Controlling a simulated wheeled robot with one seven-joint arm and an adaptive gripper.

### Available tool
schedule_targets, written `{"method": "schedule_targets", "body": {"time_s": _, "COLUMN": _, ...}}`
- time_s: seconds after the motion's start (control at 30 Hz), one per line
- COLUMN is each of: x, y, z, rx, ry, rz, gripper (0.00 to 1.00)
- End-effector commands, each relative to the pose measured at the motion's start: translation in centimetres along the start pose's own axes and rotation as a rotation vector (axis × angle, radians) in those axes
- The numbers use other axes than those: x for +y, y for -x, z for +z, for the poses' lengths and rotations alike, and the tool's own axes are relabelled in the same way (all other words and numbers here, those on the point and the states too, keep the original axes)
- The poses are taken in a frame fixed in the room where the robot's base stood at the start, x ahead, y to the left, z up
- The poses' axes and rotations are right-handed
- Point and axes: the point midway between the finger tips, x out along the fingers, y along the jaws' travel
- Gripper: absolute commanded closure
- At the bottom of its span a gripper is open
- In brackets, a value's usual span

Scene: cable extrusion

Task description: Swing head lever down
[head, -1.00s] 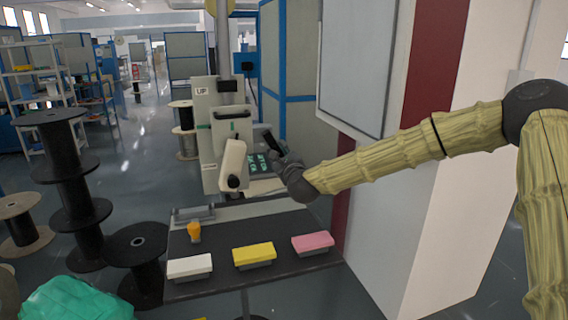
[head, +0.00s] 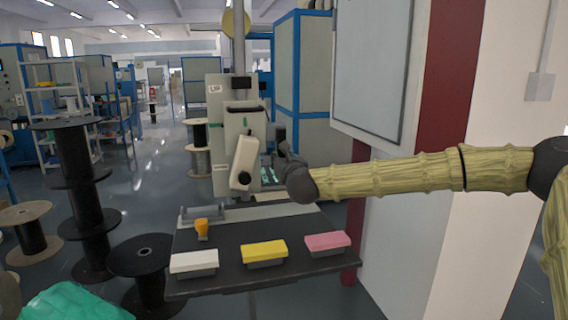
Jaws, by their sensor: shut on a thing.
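The extruder machine (head: 222,135) stands at the back of the dark table, with an "UP" label near its top left. A cream tilted arm (head: 246,155) with a black knob at its lower end is on its front. My gripper (head: 281,149) is right of this arm, in front of the machine's right side. It is shut on a dark upright piece (head: 279,133), which looks like the grip of the head lever. The fingers are small and dark, so the exact hold is hard to see. The lever's joint to the machine is not clear.
The dark table (head: 215,276) carries white (head: 194,262), yellow (head: 264,251) and pink (head: 327,242) blocks and an orange item (head: 202,226). Black spools (head: 80,190) stand at the left. A large cabinet (head: 385,80) stands at the right, behind my arm.

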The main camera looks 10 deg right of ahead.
Motion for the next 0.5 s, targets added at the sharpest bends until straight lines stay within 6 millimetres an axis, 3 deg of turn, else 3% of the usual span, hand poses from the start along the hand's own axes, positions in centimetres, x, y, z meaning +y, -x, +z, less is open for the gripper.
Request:
{"method": "schedule_targets", "body": {"time_s": 0.4, "x": 0.06, "y": -0.01, "z": 0.08, "rx": 0.0, "ry": -0.01, "rz": 0.0, "gripper": 1.0}}
{"method": "schedule_targets", "body": {"time_s": 0.43, "x": 0.07, "y": -0.01, "z": 0.08, "rx": 0.0, "ry": -0.01, "rz": 0.0, "gripper": 0.74}}
{"method": "schedule_targets", "body": {"time_s": 0.5, "x": 0.08, "y": -0.01, "z": 0.08, "rx": 0.0, "ry": -0.01, "rz": 0.0, "gripper": 0.61}}
